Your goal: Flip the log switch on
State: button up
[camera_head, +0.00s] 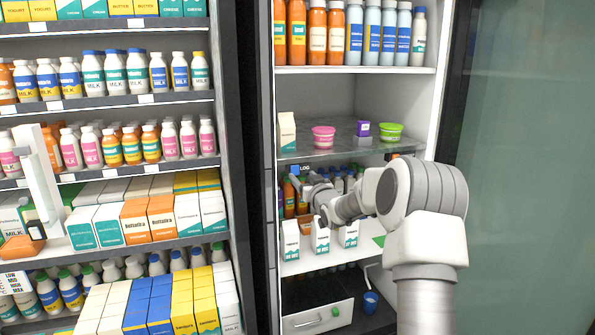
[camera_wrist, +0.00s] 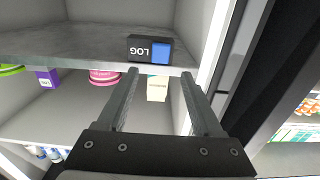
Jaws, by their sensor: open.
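The log switch is a small dark box with white LOG lettering and a blue rocker (camera_head: 295,169), on the front edge of the grey shelf in the right-hand cabinet. In the wrist view the log switch (camera_wrist: 140,47) appears upside down, just beyond my fingertips, with the blue part at its right. My gripper (camera_wrist: 159,75) is open and empty, its two fingers apart and pointing at the switch. No contact with the switch shows. In the head view my gripper (camera_head: 306,184) is small and partly lost against the bottles behind it.
On the grey shelf stand a white carton (camera_head: 287,132), a pink tub (camera_head: 323,137), a purple box (camera_head: 361,129) and a green tub (camera_head: 390,132). Several milk cartons (camera_head: 320,236) stand on the shelf below my arm. A dark cabinet frame (camera_head: 256,200) is close at the left.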

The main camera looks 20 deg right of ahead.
aim_at(295, 168)
jog(key=shift+w+p, duration=0.3)
jog(key=shift+w, duration=2.75)
grip_shut()
